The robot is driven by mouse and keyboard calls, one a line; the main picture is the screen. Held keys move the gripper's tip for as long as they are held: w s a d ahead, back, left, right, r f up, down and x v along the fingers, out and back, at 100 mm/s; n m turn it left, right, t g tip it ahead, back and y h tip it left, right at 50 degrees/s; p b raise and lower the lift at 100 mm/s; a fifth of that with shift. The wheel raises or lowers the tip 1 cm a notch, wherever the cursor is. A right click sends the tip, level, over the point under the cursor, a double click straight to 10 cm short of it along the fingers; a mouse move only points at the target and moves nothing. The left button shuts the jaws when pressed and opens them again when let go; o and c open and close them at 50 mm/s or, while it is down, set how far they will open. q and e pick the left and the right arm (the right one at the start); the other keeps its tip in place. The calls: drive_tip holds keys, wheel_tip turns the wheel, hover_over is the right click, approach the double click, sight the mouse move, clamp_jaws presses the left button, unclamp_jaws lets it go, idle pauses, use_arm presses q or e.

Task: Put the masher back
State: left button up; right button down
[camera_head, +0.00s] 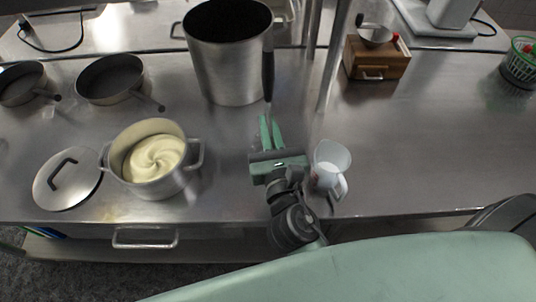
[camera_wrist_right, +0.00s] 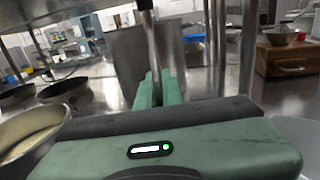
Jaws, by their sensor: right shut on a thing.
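My right gripper (camera_head: 268,120) is above the steel counter, its green fingers pointing toward the tall pot. It is shut on the masher (camera_head: 268,76), whose long dark handle stands out beyond the fingertips, in front of the tall pot's right side. In the right wrist view, the fingers (camera_wrist_right: 160,85) are close together and part of the masher (camera_wrist_right: 146,8) shows beyond them. I cannot make out the masher's head. A pot of mashed potato (camera_head: 153,160) stands open to the left of the gripper. My left gripper is out of view.
A tall steel pot (camera_head: 225,75) stands just beyond the gripper. A white measuring jug (camera_head: 330,168) stands close on its right. A lid (camera_head: 67,178) and two pans (camera_head: 110,78) are at left. A wooden box (camera_head: 376,62) sits behind right.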

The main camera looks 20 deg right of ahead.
drive_tip(key=f, duration=0.1)
drive_tip(key=f+b, duration=0.1)
drive_tip(key=f, duration=0.2)
drive_tip(key=shift+w+f, duration=0.25)
drive_tip(key=shift+f, duration=0.05)
drive_tip(key=shift+f+b, duration=0.5)
drive_tip(key=shift+b, duration=0.05)
wheel_tip(320, 180, down, 4)
drive_tip(key=shift+r+b, duration=0.15)
drive_tip(key=shift+b, duration=0.9)
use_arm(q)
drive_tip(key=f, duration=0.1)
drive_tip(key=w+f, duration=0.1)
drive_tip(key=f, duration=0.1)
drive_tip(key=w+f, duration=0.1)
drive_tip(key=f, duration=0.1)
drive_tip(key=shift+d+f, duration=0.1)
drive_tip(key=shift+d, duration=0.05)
use_arm(e)
drive_tip(key=shift+f, duration=0.2)
drive_tip(key=c, duration=1.6)
unclamp_jaws()
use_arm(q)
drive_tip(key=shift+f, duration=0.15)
use_arm(e)
drive_tip(key=shift+o, duration=0.2)
